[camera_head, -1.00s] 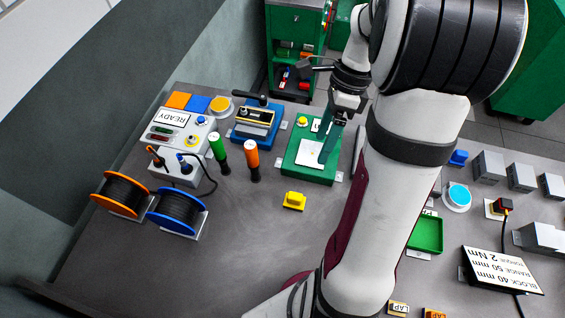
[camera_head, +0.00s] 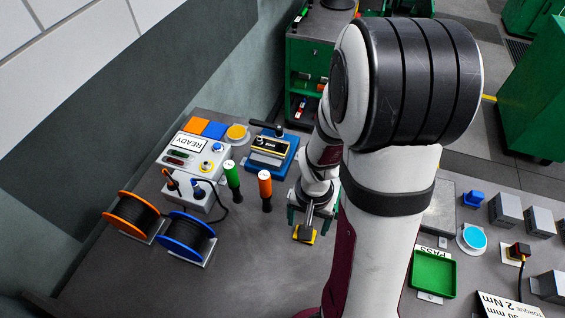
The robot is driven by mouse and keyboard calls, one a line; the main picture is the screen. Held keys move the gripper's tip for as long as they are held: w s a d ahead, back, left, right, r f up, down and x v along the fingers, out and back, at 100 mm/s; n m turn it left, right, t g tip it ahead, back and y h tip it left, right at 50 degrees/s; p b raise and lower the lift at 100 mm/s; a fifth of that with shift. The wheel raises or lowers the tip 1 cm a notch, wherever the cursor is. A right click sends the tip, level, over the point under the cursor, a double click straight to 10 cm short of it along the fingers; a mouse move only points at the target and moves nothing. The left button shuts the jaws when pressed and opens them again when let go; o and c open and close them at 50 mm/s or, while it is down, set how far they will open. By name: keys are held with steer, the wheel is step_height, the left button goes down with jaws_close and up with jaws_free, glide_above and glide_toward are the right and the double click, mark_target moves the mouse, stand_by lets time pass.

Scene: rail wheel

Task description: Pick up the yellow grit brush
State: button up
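The yellow grit brush (camera_head: 312,239) lies on the grey bench, to the right of the orange-handled tool. Only its lower edges show, as a grey part of my gripper covers its middle. My gripper (camera_head: 308,222) is right above or at the brush and points down. Its two dark green fingers stand apart, one on the left and one on the right. I see no clear contact between the fingers and the brush.
Green-handled (camera_head: 232,178) and orange-handled (camera_head: 265,188) tools stand upright close to the left of my gripper. A blue device (camera_head: 273,152) is behind them. Orange (camera_head: 131,220) and blue (camera_head: 187,236) cable reels are at left. Bare bench lies in front.

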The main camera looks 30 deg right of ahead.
steer(key=f, duration=0.4)
steer(key=shift+w+f, duration=0.1)
steer(key=shift+w, duration=0.1)
jaws_close()
